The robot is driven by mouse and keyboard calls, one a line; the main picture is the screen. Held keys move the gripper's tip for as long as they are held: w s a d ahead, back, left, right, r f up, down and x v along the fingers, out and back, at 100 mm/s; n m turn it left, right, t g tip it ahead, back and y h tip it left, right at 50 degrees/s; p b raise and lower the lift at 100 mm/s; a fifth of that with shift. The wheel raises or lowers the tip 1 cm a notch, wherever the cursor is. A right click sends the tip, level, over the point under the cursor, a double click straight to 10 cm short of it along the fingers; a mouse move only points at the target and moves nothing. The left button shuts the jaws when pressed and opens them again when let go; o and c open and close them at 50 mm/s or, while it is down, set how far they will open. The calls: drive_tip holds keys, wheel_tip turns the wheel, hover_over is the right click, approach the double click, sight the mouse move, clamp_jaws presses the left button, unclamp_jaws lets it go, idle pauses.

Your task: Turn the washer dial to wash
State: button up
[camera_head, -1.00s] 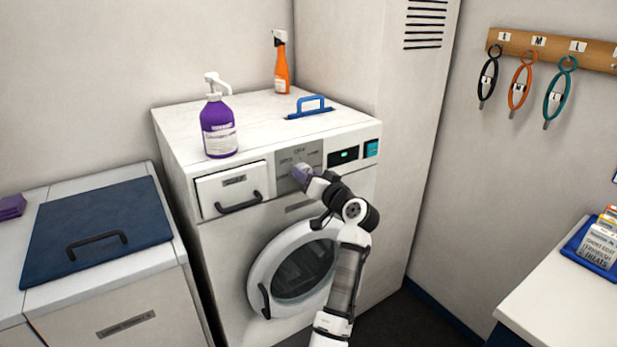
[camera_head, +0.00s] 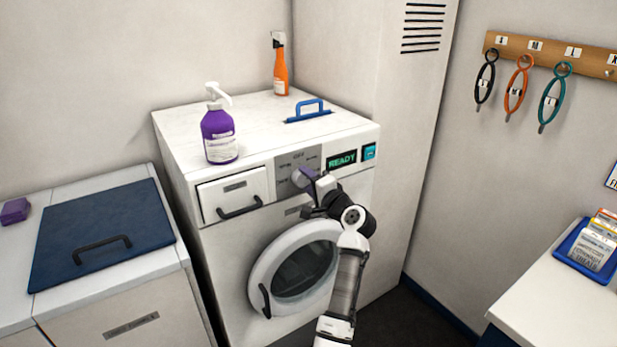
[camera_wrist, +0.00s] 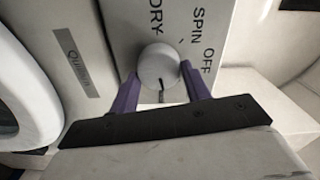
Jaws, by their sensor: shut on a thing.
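The washer (camera_head: 236,262) is a white front-loader with a grey dial panel (camera_head: 284,170) at its upper front. In the wrist view the round pale dial (camera_wrist: 158,66) sits between the two purple fingers of my gripper (camera_wrist: 158,88), which is shut on it. A dark pointer mark on the dial faces the gripper palm. The labels DRY, SPIN and OFF show around the dial; no WASH label is readable. In the head view my gripper (camera_head: 308,182) is at the panel and hides much of the dial. The washer display (camera_head: 342,160) reads READY in green.
A purple pump bottle (camera_head: 219,135), an orange spray bottle (camera_head: 281,70) and a blue handle (camera_head: 308,110) are on the washer top. The drawer (camera_head: 234,194) is left of the panel; the round door (camera_head: 262,262) is below. A blue-lidded unit (camera_head: 100,232) stands at left.

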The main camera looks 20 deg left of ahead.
drive_tip(key=shift+m+p, duration=0.5)
drive_tip(key=shift+m, duration=0.5)
drive_tip(key=o, duration=0.9)
drive_tip(key=shift+o, duration=0.2)
drive_tip(key=shift+d+f, duration=0.1)
drive_tip(key=shift+s+d, duration=0.25)
drive_tip(key=b+v, duration=0.4)
drive_tip(key=v, duration=0.9)
